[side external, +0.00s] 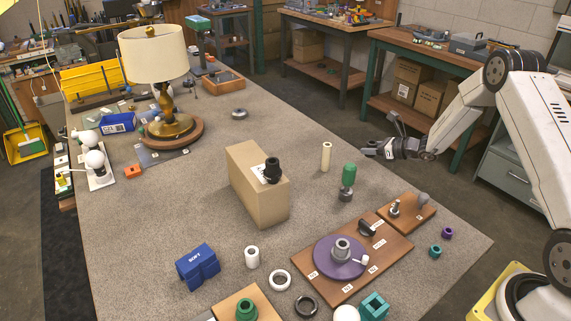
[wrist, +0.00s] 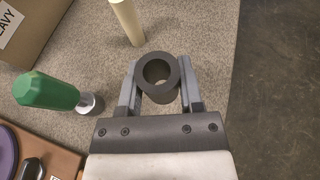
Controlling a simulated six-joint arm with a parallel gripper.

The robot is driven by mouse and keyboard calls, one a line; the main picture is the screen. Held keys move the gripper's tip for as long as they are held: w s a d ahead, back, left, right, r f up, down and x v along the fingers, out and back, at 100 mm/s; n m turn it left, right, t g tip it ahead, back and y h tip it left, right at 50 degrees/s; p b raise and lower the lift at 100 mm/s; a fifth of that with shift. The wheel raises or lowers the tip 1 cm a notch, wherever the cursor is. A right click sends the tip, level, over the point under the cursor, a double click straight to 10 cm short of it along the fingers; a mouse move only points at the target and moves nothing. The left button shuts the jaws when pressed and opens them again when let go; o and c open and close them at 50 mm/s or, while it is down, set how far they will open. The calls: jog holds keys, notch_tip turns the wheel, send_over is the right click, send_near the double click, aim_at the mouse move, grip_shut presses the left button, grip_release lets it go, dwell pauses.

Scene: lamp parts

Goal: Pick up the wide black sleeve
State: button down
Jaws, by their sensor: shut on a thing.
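My gripper (wrist: 158,82) is shut on the wide black sleeve (wrist: 172,94), a short, thick-walled dark tube. In the wrist view one finger presses on each side of it, and its open bore faces the camera. In the side view my gripper (side external: 372,148) is at the right, apparently raised above the bench near its right edge. The sleeve is hard to make out there against the dark fingers.
A cream tube (side external: 326,157) and a green-handled tool (side external: 348,178) stand nearby. A cardboard box (side external: 257,190) bears a black stepped part (side external: 272,171). A brown board (side external: 370,262) holds a purple disc (side external: 330,262).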

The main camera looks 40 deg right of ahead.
jog(key=s+a+r, duration=0.3)
jog(key=s+r, duration=0.1)
jog(key=s, duration=0.5)
jog(key=shift+r, duration=0.3)
dwell(0.4)
